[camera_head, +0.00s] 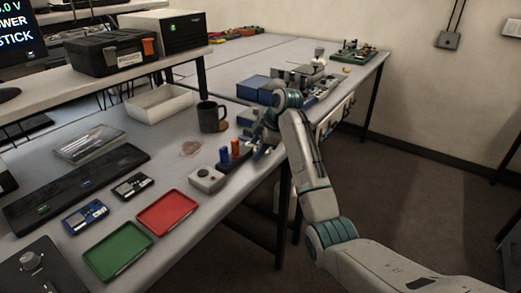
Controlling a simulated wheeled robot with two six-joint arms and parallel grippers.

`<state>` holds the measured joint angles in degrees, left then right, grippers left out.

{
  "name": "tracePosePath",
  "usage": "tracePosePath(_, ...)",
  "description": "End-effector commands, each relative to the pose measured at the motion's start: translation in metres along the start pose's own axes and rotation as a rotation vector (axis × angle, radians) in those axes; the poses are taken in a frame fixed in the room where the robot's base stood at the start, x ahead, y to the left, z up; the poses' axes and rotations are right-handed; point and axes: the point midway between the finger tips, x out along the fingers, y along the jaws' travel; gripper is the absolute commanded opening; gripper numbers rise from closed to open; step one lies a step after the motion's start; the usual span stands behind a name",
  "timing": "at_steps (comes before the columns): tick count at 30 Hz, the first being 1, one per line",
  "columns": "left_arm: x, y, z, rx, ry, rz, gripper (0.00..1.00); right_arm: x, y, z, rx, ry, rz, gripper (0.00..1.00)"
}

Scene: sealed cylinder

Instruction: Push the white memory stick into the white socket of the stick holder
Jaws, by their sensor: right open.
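A small stick holder (235,163) stands near the table's right edge, with a blue stick (224,157) and a red stick (236,149) upright in it. My right gripper (259,147) is just right of the holder, low over the table edge, its arm coming in from the lower right. It is open. I cannot make out the white memory stick or the white socket; the gripper covers part of that area and the detail is small. My left gripper is not in view.
A grey box with a round button (206,179) sits in front of the holder. A dark mug (211,117) stands behind it. A red tray (171,212) and a green tray (118,251) lie nearer. Blue bins (253,88) and equipment stand beyond the gripper.

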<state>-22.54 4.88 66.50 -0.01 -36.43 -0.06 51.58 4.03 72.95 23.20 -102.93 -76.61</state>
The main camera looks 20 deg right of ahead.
Motion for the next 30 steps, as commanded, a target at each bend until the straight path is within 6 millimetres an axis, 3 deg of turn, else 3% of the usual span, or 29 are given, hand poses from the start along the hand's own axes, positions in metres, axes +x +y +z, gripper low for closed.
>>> tracePosePath(10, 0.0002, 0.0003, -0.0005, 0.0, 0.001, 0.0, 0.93, 0.0008, 0.0002, 0.0002, 0.0, 0.0, 0.001, 0.47)
tracePosePath(17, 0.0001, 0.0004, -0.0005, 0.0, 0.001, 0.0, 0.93, 0.0006, 0.0003, 0.0001, 0.0, 0.0, 0.001, 0.03)
tracePosePath(30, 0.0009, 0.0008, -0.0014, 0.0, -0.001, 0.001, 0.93, -0.0059, 0.0032, -0.0027, -0.001, 0.001, 0.004, 0.0)
